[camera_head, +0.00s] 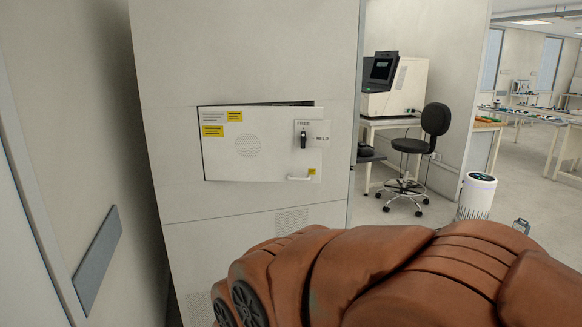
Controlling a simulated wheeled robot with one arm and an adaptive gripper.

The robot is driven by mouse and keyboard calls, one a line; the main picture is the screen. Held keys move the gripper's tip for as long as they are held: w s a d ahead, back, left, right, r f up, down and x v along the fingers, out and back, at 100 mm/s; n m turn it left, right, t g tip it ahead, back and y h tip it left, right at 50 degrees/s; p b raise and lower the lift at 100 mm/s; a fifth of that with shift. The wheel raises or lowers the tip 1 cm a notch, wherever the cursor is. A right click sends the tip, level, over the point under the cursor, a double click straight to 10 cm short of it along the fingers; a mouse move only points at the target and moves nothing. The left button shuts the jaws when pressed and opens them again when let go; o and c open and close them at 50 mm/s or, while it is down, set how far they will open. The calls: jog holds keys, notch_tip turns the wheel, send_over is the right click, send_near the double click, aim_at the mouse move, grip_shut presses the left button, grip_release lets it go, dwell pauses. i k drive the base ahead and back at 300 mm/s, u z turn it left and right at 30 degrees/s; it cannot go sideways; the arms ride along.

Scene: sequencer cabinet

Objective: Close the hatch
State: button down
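The hatch (262,152) is a white panel with yellow labels and a round perforated patch, set in the front of a tall pale cabinet (240,50). It stands slightly ajar: a dark gap shows along its top edge, widest toward the right. A black latch lever (304,140) on its upper right stands upright, by the word FREE; HELD is printed to its right. A small white handle (299,178) sits at the hatch's lower right. My reddish-brown arm fills the lower foreground, below the hatch. My gripper is not visible.
A grey wall with a dark plate (97,260) is close on the left.

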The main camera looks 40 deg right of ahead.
aim_at(240, 144)
jog(key=i, duration=1.2)
jog(key=z, duration=1.2)
